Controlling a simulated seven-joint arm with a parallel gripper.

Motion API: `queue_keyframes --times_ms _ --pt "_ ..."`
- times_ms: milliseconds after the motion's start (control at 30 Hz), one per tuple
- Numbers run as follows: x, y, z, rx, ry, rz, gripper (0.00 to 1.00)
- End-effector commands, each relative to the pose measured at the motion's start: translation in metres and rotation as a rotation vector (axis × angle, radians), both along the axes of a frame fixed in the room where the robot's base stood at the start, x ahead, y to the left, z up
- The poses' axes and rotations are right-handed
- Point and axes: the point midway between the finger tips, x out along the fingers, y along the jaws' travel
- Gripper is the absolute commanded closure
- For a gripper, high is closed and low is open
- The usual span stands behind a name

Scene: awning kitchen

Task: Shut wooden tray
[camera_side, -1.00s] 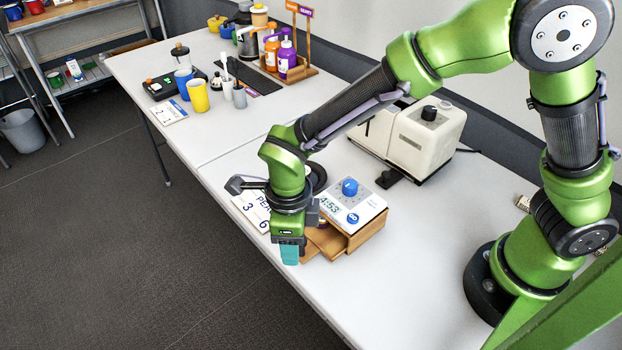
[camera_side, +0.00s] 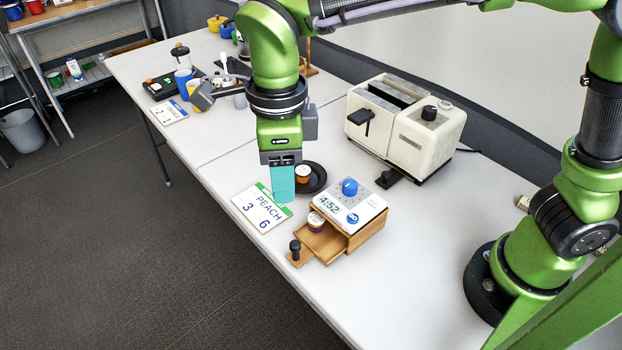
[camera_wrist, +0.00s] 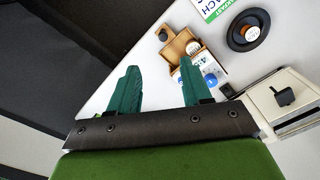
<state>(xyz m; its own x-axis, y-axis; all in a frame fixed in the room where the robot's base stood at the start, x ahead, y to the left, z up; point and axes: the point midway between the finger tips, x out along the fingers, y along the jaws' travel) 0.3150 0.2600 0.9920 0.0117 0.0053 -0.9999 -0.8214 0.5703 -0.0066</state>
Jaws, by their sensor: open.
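The wooden tray (camera_side: 317,243) is a small drawer slid out of the front of a wooden box (camera_side: 366,237). A dark knob (camera_side: 295,250) stands at its outer end, and a small purple-and-white pod (camera_side: 316,220) sits in it near the box. In the wrist view the tray (camera_wrist: 178,48) shows beyond my fingers, its knob (camera_wrist: 163,36) at the far end. My gripper (camera_side: 282,192) is raised above the table, behind and left of the box, touching nothing. In the wrist view its teal fingers (camera_wrist: 157,82) are apart and empty.
A white timer unit (camera_side: 349,203) with a blue dial rests on the box. A black saucer (camera_side: 318,177) with an orange pod and a PEACH card (camera_side: 262,208) lie behind. A cream toaster (camera_side: 407,125) stands farther back. Clear table lies right of the box.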

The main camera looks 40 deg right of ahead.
Motion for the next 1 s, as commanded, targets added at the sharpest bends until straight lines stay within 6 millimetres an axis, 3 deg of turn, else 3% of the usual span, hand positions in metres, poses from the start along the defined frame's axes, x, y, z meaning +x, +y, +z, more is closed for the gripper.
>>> queue_keyframes --times_ms 467,1000 --pt "-0.011 -0.014 -0.011 0.05 -0.038 0.657 0.52" --pt "-0.022 -0.068 0.002 0.091 -0.215 1.28 0.52"
